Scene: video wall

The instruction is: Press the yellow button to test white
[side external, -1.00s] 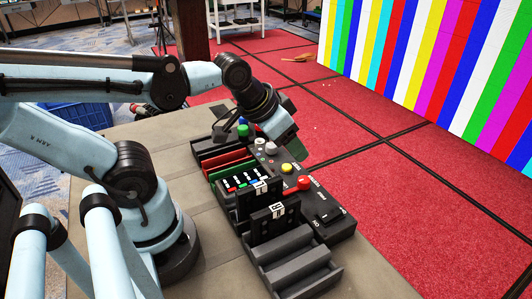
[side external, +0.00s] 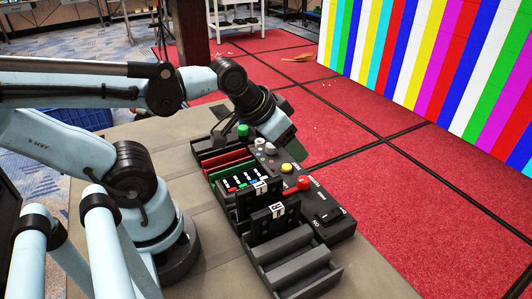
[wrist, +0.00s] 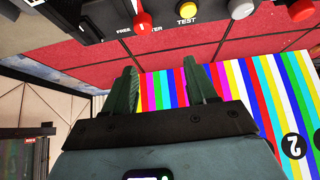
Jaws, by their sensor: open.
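The yellow button (side external: 287,168) sits on the black control panel (side external: 318,190) in the side view. The video wall (side external: 440,65) shows vertical coloured stripes, not plain white.
A red lever (side external: 304,183) stands close to the yellow button. White knobs (side external: 265,146) and a green button (side external: 243,130) are further along. Black upright modules (side external: 275,222) and a slotted black rack (side external: 297,265) stand at the near end. Red floor is open beyond the table.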

